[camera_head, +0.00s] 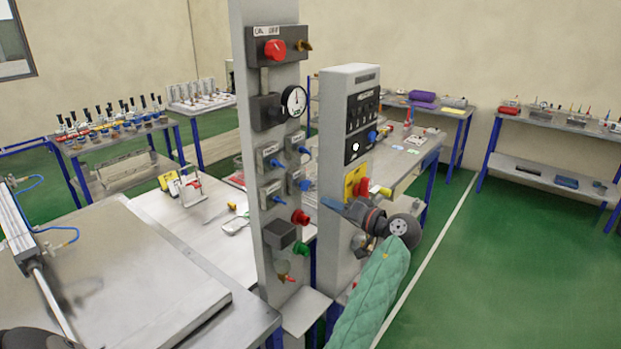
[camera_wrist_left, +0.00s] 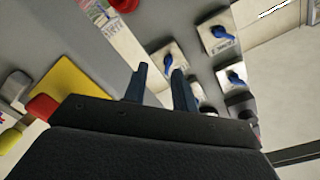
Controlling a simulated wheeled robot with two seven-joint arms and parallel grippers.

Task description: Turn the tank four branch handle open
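Several grey valve blocks with blue handles sit on a tall grey panel (camera_head: 266,235); in the head view I see an upper left handle (camera_head: 277,163), an upper right handle (camera_head: 303,150), a lower left handle (camera_head: 280,200) and a lower right handle (camera_head: 306,185). Their labels are too small to read, so I cannot tell which is tank four. My left gripper (camera_head: 331,204) is right of the lower right handle, fingers towards the panel. My right gripper is out of view.
A control cabinet (camera_head: 348,85) with a yellow plate and red knob stands close behind my left gripper. Red and green knobs (camera_head: 300,217) (camera_head: 302,249) and a gauge (camera_head: 294,101) share the panel. A workbench (camera_head: 110,270) fills the left; green floor is free at right.

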